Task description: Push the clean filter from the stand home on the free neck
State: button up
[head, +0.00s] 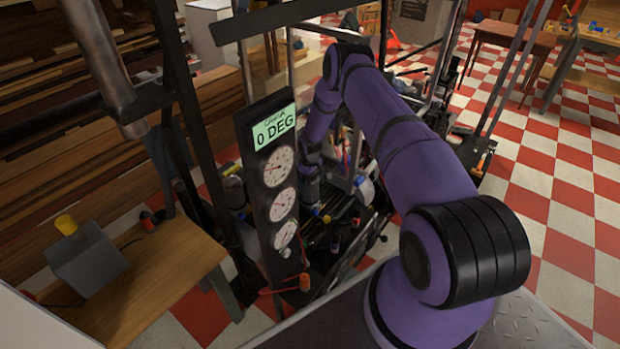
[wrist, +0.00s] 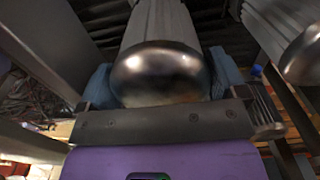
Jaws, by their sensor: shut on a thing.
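In the wrist view my gripper (wrist: 162,88) has its blue finger pads on both sides of a filter (wrist: 160,72), shut on it. The filter has a shiny metal dome end toward the camera and a pale, ribbed body running away from it. A second, similar ribbed body with a metal dome (wrist: 302,55) stands to the right, apart from my gripper. The far end of the held filter is hidden, so I cannot tell whether it touches a neck. In the head view my gripper is low in the machine, largely hidden behind the gauge panel. I cannot make out the stand or the free neck.
The gauge panel (head: 268,185), reading 0 DEG, stands close to my arm. Dark frame posts (head: 180,110) surround the machine. A wooden bench (head: 160,285) with a grey block (head: 88,262) is at left. Checkered floor (head: 550,215) is open at right.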

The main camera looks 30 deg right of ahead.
jog(key=shift+f, duration=0.85)
jog(key=o, duration=0.6)
jog(key=shift+r, duration=0.15)
notch_tip(320, 180, up, 11)
jog(key=shift+f, duration=0.2)
